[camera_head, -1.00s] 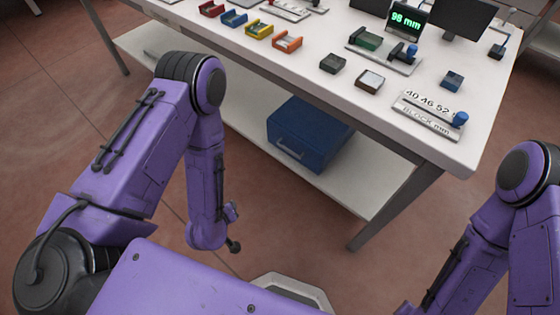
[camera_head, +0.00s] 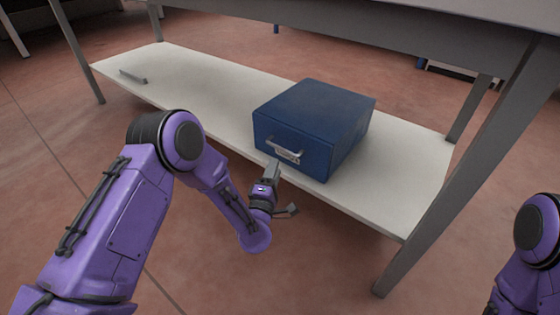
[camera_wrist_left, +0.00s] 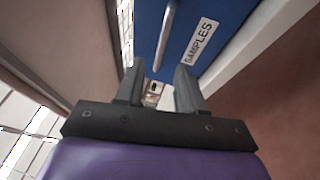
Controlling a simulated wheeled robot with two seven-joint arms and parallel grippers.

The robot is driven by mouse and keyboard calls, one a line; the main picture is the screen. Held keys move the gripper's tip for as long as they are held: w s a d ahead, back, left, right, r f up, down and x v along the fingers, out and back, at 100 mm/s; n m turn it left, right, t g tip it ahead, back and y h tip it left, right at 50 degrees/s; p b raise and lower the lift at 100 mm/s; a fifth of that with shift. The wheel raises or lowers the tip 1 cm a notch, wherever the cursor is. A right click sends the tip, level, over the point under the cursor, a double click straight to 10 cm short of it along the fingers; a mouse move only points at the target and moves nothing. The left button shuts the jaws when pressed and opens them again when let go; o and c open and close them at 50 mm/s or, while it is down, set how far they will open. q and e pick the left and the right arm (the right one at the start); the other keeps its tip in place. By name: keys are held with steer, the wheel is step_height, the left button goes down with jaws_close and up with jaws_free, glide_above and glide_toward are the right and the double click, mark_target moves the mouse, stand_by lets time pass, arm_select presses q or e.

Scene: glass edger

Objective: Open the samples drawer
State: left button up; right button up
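The blue samples drawer unit (camera_head: 318,108) sits on the lower shelf, its front facing me and looking flush and closed. A grey bar handle (camera_head: 284,151) crosses the front, with a pale label by it. My left gripper (camera_head: 273,168) is just in front of and below the handle. In the left wrist view its two fingers (camera_wrist_left: 160,70) stand apart, pointing at the blue front with the "SAMPLES" label (camera_wrist_left: 201,41). A grey bar, seemingly the handle (camera_wrist_left: 165,35), lies ahead between the fingertips; I cannot tell if they touch it. My right gripper is out of view.
The white lower shelf (camera_head: 200,92) is mostly clear, with a small grey bar (camera_head: 132,76) at its far left. The tabletop's edge (camera_head: 420,45) hangs above the drawer unit. A grey table leg (camera_head: 455,185) stands to the right.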

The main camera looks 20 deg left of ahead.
arm_select(q)
steer(key=w+r+b, duration=0.1)
steer(key=w+b, duration=0.1)
steer(key=w, duration=0.5)
steer(key=shift+a, duration=0.2)
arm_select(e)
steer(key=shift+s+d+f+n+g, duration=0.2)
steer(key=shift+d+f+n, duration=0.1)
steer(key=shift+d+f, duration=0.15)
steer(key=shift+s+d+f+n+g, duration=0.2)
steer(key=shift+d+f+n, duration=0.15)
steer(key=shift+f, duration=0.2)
arm_select(q)
steer(key=shift+w, duration=0.1)
jaws_close()
